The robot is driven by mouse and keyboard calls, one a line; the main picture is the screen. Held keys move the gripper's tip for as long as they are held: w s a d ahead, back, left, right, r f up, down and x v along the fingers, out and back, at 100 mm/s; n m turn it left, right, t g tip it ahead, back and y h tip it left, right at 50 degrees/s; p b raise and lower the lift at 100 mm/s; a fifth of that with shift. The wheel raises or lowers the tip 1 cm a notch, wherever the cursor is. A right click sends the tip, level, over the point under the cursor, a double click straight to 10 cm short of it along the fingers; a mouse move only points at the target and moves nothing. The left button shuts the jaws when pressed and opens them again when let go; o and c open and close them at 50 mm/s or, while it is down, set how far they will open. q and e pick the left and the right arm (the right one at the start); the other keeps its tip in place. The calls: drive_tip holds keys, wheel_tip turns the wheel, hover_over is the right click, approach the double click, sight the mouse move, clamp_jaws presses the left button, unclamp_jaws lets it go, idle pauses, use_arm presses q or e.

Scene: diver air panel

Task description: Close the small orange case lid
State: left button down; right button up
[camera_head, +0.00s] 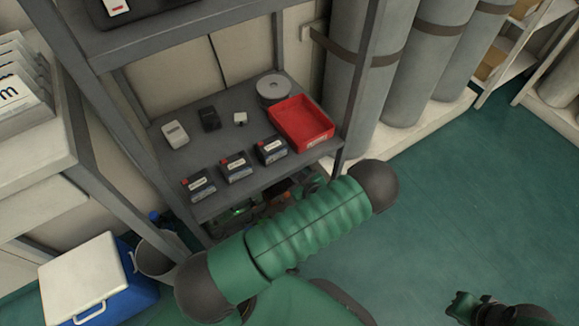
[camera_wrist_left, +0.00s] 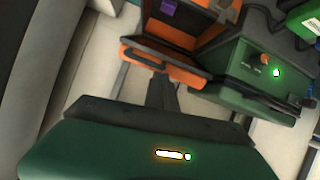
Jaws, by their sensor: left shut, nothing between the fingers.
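The small orange case (camera_wrist_left: 165,62) is at the top middle of the left wrist view. It has dark edges, a handle on its near side and a dark inside with a purple patch behind. Its lid looks raised, though its upper part is cut off by the frame. My left gripper (camera_wrist_left: 162,92) is shut and empty, its dark fingers pointing at the near side of the case; I cannot tell whether they touch. In the head view my green arm covers most of the case area under the shelf. My right gripper (camera_head: 470,303) is at the lower right, far from the case.
A green box (camera_wrist_left: 250,80) with a lit lamp stands right beside the case. Above is a grey shelf (camera_head: 225,150) with a red bin (camera_head: 302,122) and several small batteries. A blue cooler (camera_head: 92,280) and a bucket stand at left. Green floor is clear at right.

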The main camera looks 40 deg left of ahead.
use_arm(q)
drive_tip(key=d+f+b, duration=0.1)
drive_tip(key=f, duration=0.2)
drive_tip(key=d+f+b, duration=0.1)
drive_tip(key=f, duration=0.3)
drive_tip(key=s+d+f+b, duration=0.1)
drive_tip(key=f+b, duration=0.1)
drive_tip(key=f, duration=0.1)
drive_tip(key=shift+d+f, duration=0.2)
drive_tip(key=shift+d, duration=0.15)
drive_tip(key=shift+s+d+f, duration=0.1)
drive_tip(key=shift+d+f, duration=0.05)
drive_tip(key=shift+f, duration=0.2)
drive_tip(key=shift+f, duration=0.1)
drive_tip(key=shift+s, duration=0.1)
